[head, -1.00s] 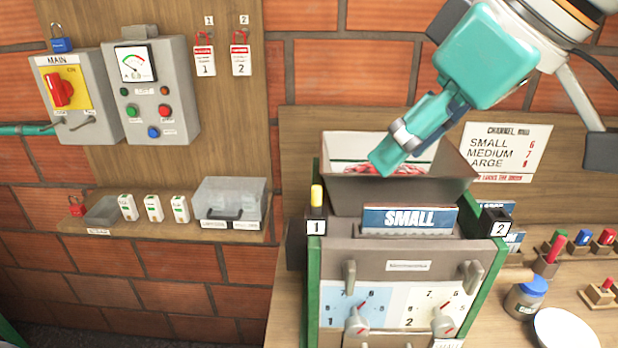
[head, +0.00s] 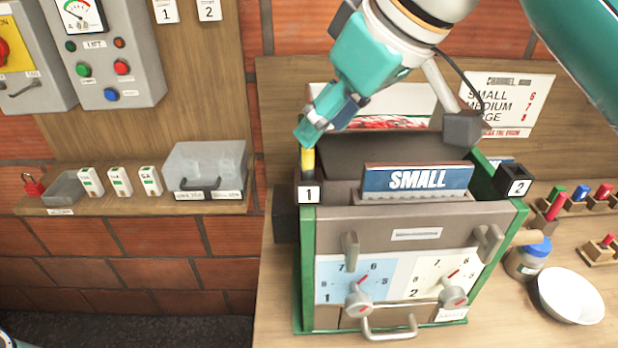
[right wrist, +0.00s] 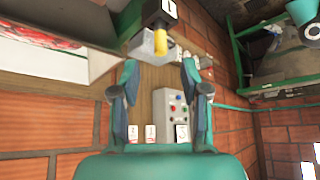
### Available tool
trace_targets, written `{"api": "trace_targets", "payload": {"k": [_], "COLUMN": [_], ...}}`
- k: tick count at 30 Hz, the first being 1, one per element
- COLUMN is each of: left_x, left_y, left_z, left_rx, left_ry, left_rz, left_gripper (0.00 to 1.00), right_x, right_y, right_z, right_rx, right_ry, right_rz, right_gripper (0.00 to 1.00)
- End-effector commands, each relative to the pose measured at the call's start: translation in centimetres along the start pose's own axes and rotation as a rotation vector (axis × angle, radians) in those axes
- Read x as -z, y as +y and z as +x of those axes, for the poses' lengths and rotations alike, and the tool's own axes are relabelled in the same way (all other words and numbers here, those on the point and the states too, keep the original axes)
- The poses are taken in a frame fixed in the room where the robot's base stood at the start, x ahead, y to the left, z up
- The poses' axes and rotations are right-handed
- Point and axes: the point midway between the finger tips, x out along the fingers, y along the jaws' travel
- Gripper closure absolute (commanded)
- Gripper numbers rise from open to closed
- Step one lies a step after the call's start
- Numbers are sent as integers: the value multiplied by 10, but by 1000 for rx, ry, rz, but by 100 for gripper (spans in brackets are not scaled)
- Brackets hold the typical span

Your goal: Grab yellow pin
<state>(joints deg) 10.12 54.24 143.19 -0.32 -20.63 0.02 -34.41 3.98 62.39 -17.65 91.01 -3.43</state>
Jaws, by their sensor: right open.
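The yellow pin (head: 308,162) stands upright in the black block marked 1 (head: 308,193), at the left corner of the green-framed machine. It also shows in the right wrist view (right wrist: 160,39), ahead of the fingers near the top of the picture. My right gripper (head: 312,132) is open, with its fingertips just above and over the top of the pin in the head view. In the right wrist view the gap between its fingers (right wrist: 160,80) is empty. My left gripper is not in view.
The SMALL sign (head: 416,180) and the dark hopper stand right of the pin. A block marked 2 (head: 514,181) is at the machine's right corner. A white bowl (head: 571,296) and a blue-lidded jar (head: 529,258) stand on the bench. A wall shelf is at left.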

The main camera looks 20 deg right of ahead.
Motion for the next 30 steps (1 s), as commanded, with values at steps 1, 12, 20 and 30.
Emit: {"api": "trace_targets", "payload": {"k": [1, 12, 20, 30], "left_x": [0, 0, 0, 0], "left_y": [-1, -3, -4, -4], "left_z": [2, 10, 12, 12], "left_rx": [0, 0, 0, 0], "left_ry": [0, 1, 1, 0], "left_rz": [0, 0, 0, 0], "left_gripper": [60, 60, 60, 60], "right_x": [-1, -3, -2, -1], "right_y": [0, 0, 0, 0], "right_z": [6, 40, 61, 61], "right_rx": [0, 0, 0, 0], "right_ry": [-2, -4, -1, 0], "right_rz": [1, 1, 1, 1], "right_gripper": [54, 54, 54, 80]}}
